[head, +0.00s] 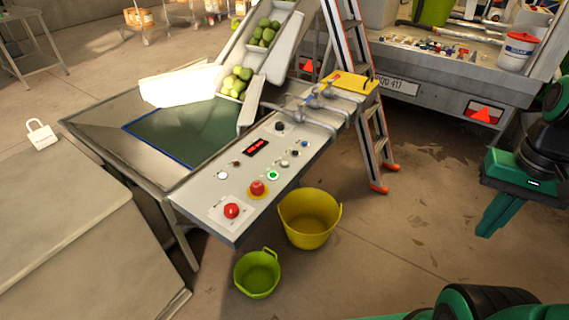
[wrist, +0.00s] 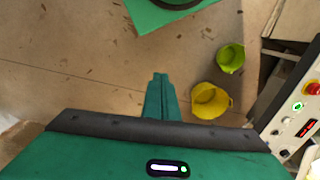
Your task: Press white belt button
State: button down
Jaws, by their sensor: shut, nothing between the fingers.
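A grey sloping control panel (head: 205,197) stands at the front of the conveyor in the head view. A small white button (head: 222,174) sits near its left edge, left of a green-lit button (head: 272,175) and a red mushroom button on yellow (head: 257,188). I cannot read the labels. My green gripper (head: 487,228) is at the far right, well away from the panel, pointing down. Its fingers are together and empty; they also show in the wrist view (wrist: 161,80). The panel (wrist: 284,143) is partly visible at the right edge there.
A yellow bucket (head: 310,222) and a lime-green tub (head: 257,274) stand on the floor below the panel. A ladder (head: 377,130) stands behind it, near the trailer (head: 420,75). Open floor lies between my gripper and the panel. A grey box (head: 75,240) is at left.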

jog(key=w+a+n+t+h, duration=0.1)
jog(key=w+a+t, duration=0.1)
jog(key=w, duration=1)
jog(key=n+t+y, duration=0.2)
jog(key=t+y, duration=0.3)
jog(key=t, duration=0.1)
send_over(285, 164)
jog(key=f, duration=0.4)
jog(key=shift+s+d+f, duration=0.2)
jog(key=shift+d+f, duration=0.05)
jog(key=shift+f, duration=0.1)
jog(key=shift+f, duration=4.4)
jog(key=shift+f, duration=0.15)
jog(key=shift+s+f, duration=0.1)
jog(key=shift+f, duration=0.15)
